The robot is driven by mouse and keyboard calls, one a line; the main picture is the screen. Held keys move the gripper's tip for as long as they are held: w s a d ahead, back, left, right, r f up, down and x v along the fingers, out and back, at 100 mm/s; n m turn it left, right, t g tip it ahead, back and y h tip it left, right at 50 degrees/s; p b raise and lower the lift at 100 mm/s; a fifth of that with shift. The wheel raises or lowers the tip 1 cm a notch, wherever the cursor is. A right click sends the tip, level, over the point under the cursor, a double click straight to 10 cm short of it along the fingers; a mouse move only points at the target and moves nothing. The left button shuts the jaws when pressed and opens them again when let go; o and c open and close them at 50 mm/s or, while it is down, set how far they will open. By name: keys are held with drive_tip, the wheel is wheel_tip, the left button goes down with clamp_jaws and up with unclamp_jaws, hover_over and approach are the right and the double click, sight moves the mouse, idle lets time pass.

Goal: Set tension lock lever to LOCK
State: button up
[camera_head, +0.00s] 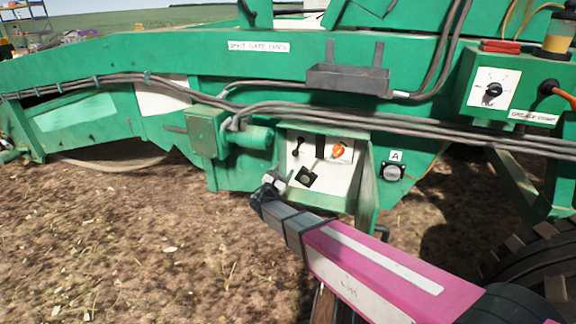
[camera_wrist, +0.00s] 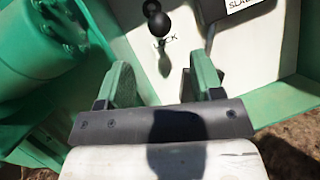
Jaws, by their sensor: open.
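The tension lock lever seems to be the black ball-ended lever (camera_wrist: 156,20) on the white panel, with a label ending in "CK" just below it in the wrist view. In the head view the small black lever (camera_head: 298,146) shows at the panel's upper left. My gripper (camera_wrist: 163,80) is open and empty, with its two green fingers apart below the lever and not touching it. In the head view my gripper (camera_head: 272,182) is at the panel's lower left. Which setting the lever is in cannot be told.
The white panel (camera_head: 335,185) sits in a green box with an open door (camera_head: 367,190) at its right. It also bears an orange knob (camera_head: 338,150) and a black square part (camera_head: 307,176). A green motor housing (camera_wrist: 40,40) is close at left. Cables (camera_head: 330,115) run above.

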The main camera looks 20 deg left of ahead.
drive_tip(key=shift+s+f, duration=0.1)
drive_tip(key=shift+s, duration=0.1)
drive_tip(key=shift+m, duration=0.3)
drive_tip(key=c, duration=0.9)
drive_tip(key=shift+s+r+m, duration=0.1)
drive_tip(key=shift+r+m, duration=0.4)
drive_tip(key=shift+m, duration=0.1)
clamp_jaws()
drive_tip(key=s+a+r+m+g+y, duration=0.1)
drive_tip(key=s+r+m+g+y, duration=0.15)
drive_tip(key=r+m, duration=0.75)
drive_tip(key=s+r+m+g+y, duration=0.1)
drive_tip(key=s+m+g, duration=0.25)
drive_tip(key=m, duration=1.45)
approach(298, 148)
drive_tip(key=shift+h, duration=0.25)
drive_tip(key=shift+a+x, duration=0.2)
drive_tip(key=shift+x, duration=0.8)
drive_tip(key=shift+a+x, duration=0.2)
drive_tip(key=shift+x, duration=0.75)
